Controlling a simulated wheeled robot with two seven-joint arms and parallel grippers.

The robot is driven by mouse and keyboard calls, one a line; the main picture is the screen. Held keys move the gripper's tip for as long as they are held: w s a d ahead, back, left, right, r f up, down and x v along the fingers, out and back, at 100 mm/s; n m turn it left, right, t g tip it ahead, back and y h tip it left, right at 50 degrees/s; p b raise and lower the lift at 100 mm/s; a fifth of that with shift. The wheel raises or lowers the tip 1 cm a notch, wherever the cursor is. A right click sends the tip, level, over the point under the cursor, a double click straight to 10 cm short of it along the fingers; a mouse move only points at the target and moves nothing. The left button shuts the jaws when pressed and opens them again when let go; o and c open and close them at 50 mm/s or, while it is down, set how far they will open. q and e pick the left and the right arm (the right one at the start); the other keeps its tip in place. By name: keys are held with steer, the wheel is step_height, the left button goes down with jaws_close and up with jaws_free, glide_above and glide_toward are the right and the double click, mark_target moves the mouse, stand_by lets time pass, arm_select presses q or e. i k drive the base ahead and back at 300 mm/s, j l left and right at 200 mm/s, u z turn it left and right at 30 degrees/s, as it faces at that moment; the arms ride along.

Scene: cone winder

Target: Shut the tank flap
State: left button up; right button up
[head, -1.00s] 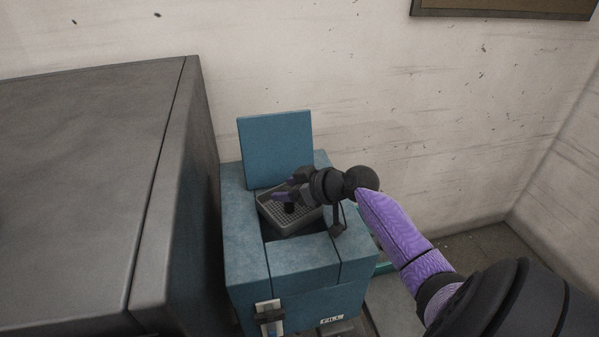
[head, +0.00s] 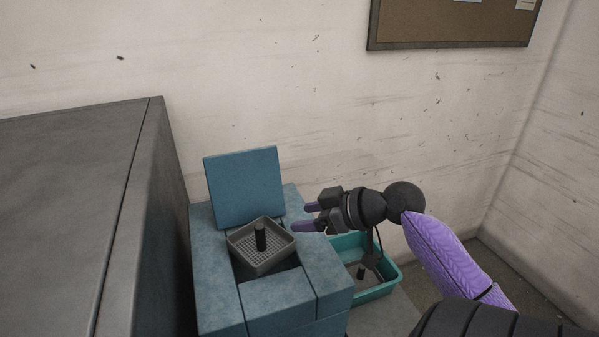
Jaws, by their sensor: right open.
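The blue tank flap (head: 243,187) stands upright, open, at the back of the blue tank (head: 278,301). A grey mesh basket (head: 262,264) with a dark knob (head: 260,236) sits in the tank's opening, in front of the flap. My right gripper (head: 308,217) is open and empty. Its purple fingertips point left, to the right of the flap and above the tank's right side, apart from the flap in the picture. My left gripper is not in view.
A large dark grey cabinet (head: 70,220) stands close on the tank's left. A teal tray (head: 388,285) with a dark post inside is at the tank's right, partly behind my right gripper. A cork board (head: 450,22) hangs on the wall behind.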

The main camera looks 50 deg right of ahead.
mark_target(245, 186)
steer(key=z, duration=1.35)
